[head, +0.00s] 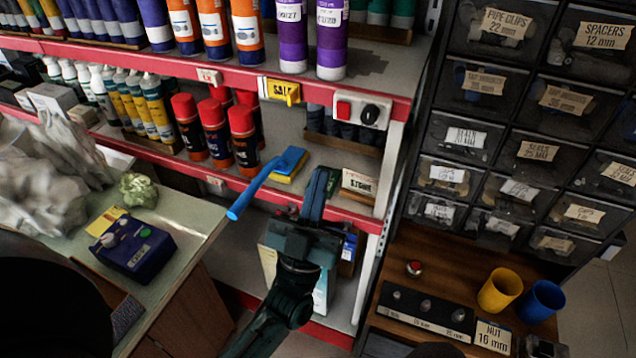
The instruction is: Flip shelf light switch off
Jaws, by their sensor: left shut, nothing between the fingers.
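A pale switch plate (361,109) is fixed to the red front edge of the shelf (230,80), near its right end. I cannot tell from the picture whether the switch is on or off. My left gripper (319,182) is shut and empty, its fingers pointing up, below the switch plate and apart from it in the picture. My right gripper is not in view.
A yellow sale tag (283,91) hangs left of the switch. Drawer cabinets (530,120) stand at right.

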